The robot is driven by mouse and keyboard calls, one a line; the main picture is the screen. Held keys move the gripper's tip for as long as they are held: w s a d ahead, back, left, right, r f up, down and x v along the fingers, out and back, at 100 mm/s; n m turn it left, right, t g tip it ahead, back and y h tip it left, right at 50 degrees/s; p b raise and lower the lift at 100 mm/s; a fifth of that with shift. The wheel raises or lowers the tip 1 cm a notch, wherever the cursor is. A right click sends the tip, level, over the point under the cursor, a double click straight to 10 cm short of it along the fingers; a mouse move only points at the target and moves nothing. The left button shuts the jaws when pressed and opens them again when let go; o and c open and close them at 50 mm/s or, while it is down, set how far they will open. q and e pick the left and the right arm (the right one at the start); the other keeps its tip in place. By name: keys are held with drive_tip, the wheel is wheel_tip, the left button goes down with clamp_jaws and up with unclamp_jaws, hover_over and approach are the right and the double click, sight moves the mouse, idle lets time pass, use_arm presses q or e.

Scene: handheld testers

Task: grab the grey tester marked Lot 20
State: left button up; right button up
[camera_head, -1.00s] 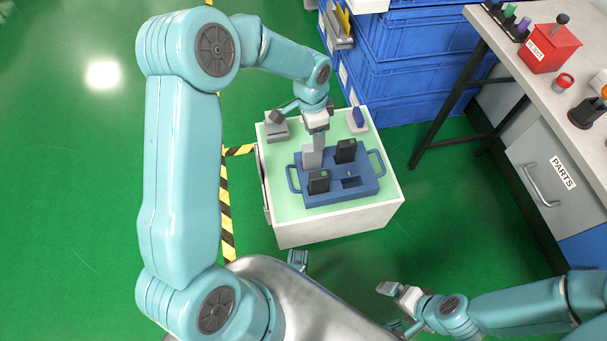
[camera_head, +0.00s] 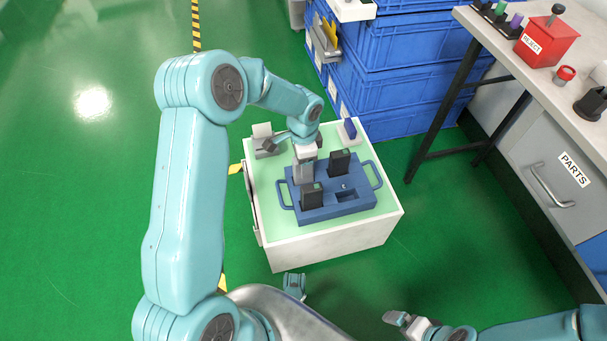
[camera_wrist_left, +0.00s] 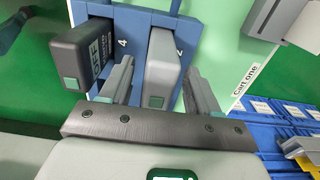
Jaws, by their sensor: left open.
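A grey tester (camera_head: 303,174) stands upright at the back left of the blue tray (camera_head: 345,209). It also shows in the left wrist view (camera_wrist_left: 163,68), between the two open fingers of my left gripper (camera_wrist_left: 158,88), with a gap on each side. In the head view my left gripper (camera_head: 304,160) is just above this tester and partly hides it. No lot mark is readable on it. Black testers stand in front of it (camera_head: 312,195) and to its right (camera_head: 340,162). My right gripper (camera_head: 400,319) is low at the front right, away from the cart; its opening is unclear.
The tray sits on a cart with a green top (camera_head: 262,200). A grey device (camera_head: 266,148) and a pale stand with a blue item (camera_head: 349,130) are at the cart's back. Blue crates (camera_head: 400,60) are stacked behind. A bench with a red reject box (camera_head: 546,42) stands right.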

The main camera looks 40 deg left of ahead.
use_arm(q)
wheel_tip(320, 180, down, 4)
drive_tip(key=shift+f+b, duration=0.1)
drive_tip(key=shift+b, duration=0.65)
drive_tip(key=shift+d, duration=0.1)
clamp_jaws()
drive_tip(key=shift+r, duration=0.2)
